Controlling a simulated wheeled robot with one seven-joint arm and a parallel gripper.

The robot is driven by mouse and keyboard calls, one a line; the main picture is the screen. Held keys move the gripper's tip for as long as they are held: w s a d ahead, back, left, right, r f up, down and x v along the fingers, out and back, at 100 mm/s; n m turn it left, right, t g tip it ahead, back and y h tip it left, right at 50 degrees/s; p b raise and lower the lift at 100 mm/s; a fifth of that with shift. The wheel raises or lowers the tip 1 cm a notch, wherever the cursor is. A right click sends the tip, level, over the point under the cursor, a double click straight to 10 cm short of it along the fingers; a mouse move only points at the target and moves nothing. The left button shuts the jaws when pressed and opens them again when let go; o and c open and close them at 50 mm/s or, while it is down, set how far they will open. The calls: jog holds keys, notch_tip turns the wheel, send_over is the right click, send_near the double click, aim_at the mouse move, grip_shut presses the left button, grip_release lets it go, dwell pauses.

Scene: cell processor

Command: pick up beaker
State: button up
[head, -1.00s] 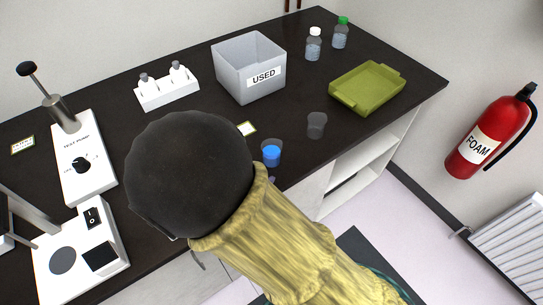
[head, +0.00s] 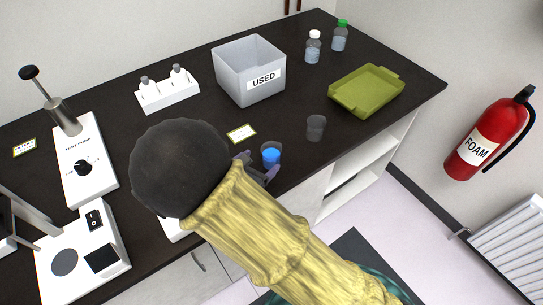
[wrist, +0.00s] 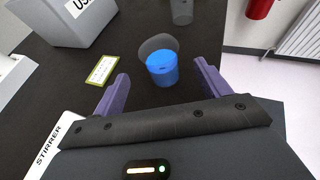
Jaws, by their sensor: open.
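A clear beaker with blue liquid (head: 271,155) stands upright on the dark bench near its front edge. In the wrist view the beaker (wrist: 162,68) is just ahead of and between the two purple fingers of my gripper (wrist: 160,88). The fingers are spread and empty, with gaps on both sides of the beaker. In the head view my gripper (head: 257,169) is close beside the beaker, partly hidden by my arm. A second, empty-looking clear beaker (head: 316,127) stands to the right. The task does not say which beaker is meant.
A grey bin marked USED (head: 232,88), a white rack (head: 168,97) and a yellow label card (head: 241,133) lie behind. A green tray (head: 367,92) and two bottles (head: 313,48) stand at the right. The bench's front edge is close to the beaker.

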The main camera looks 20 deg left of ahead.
aim_at(275, 149)
jog(key=shift+p+x, duration=0.3)
jog(key=shift+x, duration=1.95)
jog(key=shift+w, duration=0.1)
jog(key=p+x, duration=0.1)
jog(key=x, duration=0.4)
jog(key=shift+f+p, duration=0.15)
jog(key=shift+p, duration=0.2)
jog(key=c, duration=1.1)
